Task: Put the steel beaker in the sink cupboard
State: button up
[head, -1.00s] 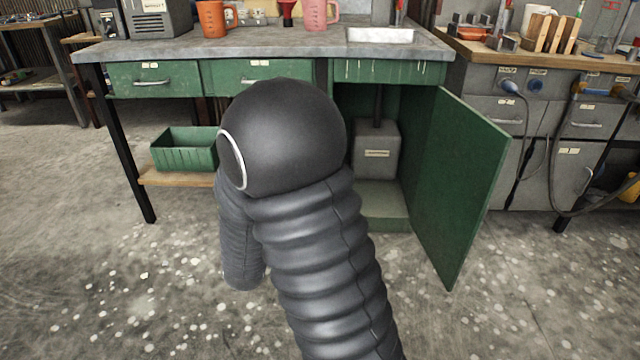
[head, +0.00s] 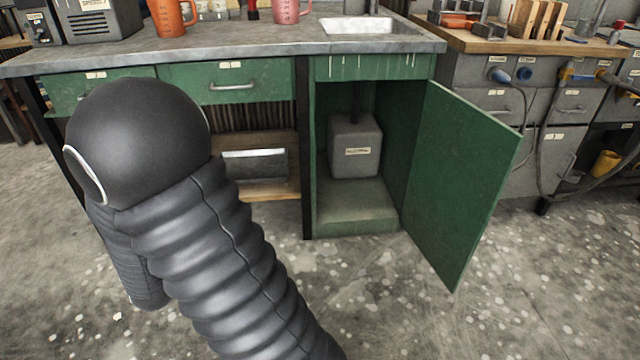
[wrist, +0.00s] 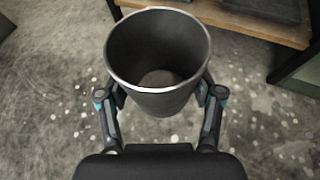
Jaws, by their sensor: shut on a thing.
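The steel beaker (wrist: 158,95) shows large in the wrist view, seen from above with its mouth open and empty. My gripper (wrist: 160,100) is shut on it, one finger on each side of its wall. The beaker is held over the speckled floor. In the head view my own arm hides the gripper and beaker. The sink cupboard (head: 355,218) stands under the sink (head: 370,25), with its green door (head: 460,185) swung open to the right. A grey box (head: 355,145) stands inside at the back; the cupboard floor in front of it is bare.
The open door juts out over the floor at the right. A wooden shelf (head: 272,190) with a metal tray (head: 255,163) lies left of the cupboard. Orange (head: 172,17) and pink (head: 287,11) jugs stand on the worktop. The floor before the cupboard is clear.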

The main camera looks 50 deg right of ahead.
aim_at(336, 205)
jog(key=z, duration=0.45)
jog(key=i, duration=0.65)
jog(key=z, duration=0.7)
